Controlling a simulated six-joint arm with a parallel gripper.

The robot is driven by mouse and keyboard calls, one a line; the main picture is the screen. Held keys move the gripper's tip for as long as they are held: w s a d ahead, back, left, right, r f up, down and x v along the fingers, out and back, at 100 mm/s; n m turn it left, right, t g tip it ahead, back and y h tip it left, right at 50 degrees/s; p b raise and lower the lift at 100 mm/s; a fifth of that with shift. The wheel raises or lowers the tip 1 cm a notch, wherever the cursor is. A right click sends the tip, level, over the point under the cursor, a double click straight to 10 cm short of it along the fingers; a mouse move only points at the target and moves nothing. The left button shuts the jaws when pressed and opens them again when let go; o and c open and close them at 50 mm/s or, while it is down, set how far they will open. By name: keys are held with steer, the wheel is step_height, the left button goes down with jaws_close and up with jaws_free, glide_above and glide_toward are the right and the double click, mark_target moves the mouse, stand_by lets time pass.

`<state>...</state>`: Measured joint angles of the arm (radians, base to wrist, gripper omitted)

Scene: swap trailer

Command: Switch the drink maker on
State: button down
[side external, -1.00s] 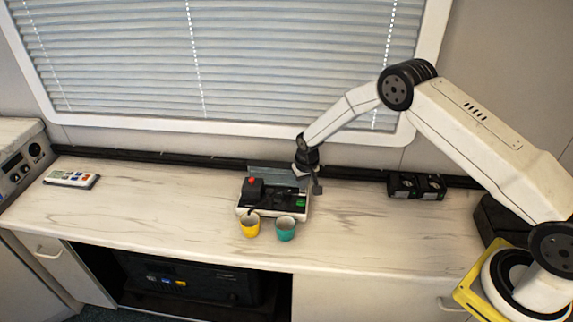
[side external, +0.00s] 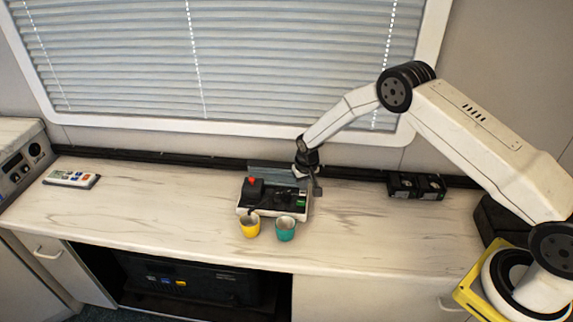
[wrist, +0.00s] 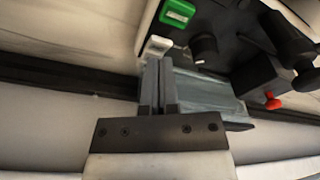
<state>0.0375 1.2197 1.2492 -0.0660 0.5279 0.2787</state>
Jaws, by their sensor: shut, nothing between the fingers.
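The drink maker (side external: 243,211) is a low white box with a black top, set on the counter left of my gripper. In the wrist view its black panel (wrist: 228,42) carries a green rocker switch (wrist: 177,12), a white rocker switch (wrist: 158,46) and a dark round knob (wrist: 204,47). A black part with a red tip (wrist: 272,102) stands at the panel's right. My gripper (side external: 318,190) is shut and empty at the machine's right edge. In the wrist view its fingertips (wrist: 160,66) are close by the white switch; I cannot tell whether they touch it.
A yellow cup (side external: 250,228) and a teal cup (side external: 286,231) stand at the machine's front. Black cassettes (side external: 416,187) lie at the right by the wall ledge. A remote (side external: 71,179) lies at the far left. The counter (side external: 160,205) between is clear.

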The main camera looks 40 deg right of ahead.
mark_target(303, 194)
steer(key=shift+f, duration=0.95)
stand_by(0.9)
steer(key=shift+r, duration=3.5)
steer(key=shift+r, duration=0.15)
steer(key=shift+s+r, duration=0.2)
steer(key=s+a+r+n, duration=0.2)
steer(key=s+r, duration=1)
steer(key=s+r+n, duration=0.1)
steer(key=s+r, duration=0.3)
steer(key=s, duration=1.2)
steer(key=shift+s+a+t, duration=0.2)
steer(key=shift+a+t, duration=0.15)
steer(key=shift+t, duration=0.05)
